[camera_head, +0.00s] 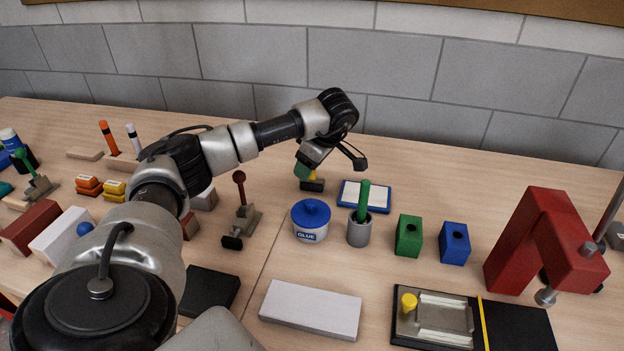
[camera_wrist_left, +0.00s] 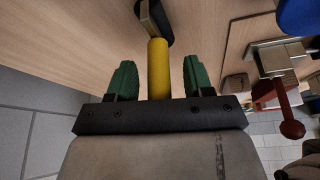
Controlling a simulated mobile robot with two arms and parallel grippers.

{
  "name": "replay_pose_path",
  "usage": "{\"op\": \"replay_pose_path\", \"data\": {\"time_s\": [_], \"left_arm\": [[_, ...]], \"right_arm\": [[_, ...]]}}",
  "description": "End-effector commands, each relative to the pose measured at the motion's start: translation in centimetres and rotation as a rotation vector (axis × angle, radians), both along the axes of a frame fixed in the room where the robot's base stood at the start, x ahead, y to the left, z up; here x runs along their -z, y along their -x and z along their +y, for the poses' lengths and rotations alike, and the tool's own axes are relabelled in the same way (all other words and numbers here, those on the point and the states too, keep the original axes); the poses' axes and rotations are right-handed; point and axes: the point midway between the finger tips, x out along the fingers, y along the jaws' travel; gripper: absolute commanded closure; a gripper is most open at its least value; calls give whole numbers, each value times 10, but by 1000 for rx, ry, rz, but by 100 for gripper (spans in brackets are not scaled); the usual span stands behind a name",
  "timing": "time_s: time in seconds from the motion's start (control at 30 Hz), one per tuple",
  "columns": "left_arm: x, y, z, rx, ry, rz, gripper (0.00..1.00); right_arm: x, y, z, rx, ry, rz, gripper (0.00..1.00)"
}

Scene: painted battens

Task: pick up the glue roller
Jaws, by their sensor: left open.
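The glue roller has a yellow handle and a dark roller head. In the head view it (camera_head: 313,184) sits on the table behind the glue pot (camera_head: 311,222), partly hidden by my left gripper (camera_head: 305,173). In the left wrist view the yellow handle (camera_wrist_left: 159,68) stands between the two green fingers of my left gripper (camera_wrist_left: 158,82), with the dark head (camera_wrist_left: 155,22) beyond the fingertips. The fingers are open, with a gap on both sides of the handle. My right gripper is in neither view.
A blue-framed white pad (camera_head: 366,196) lies right of the roller. A grey cup (camera_head: 359,231) holds a green-handled tool. Green (camera_head: 408,236) and blue (camera_head: 454,243) blocks and a red press (camera_head: 541,236) stand further right. A dark-red-knobbed clamp (camera_head: 242,213) stands to the left.

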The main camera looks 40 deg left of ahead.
Motion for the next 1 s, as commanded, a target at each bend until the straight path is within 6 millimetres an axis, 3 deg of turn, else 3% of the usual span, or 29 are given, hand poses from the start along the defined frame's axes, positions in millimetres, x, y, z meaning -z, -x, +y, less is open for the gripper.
{"op": "replay_pose_path", "data": {"time_s": [0.03,0.37,0.73,0.87,1.0], "left_arm": [[0,0,0,0,0,0,52],[0,0,0,0,0,0,100],[-7,-1,0,0,-1,-2,100],[-20,-1,0,1,0,-4,100],[-45,-1,0,1,1,-6,100]], "right_arm": [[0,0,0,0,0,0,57],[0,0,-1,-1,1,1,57],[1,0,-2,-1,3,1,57],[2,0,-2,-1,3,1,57],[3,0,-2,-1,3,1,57]]}}
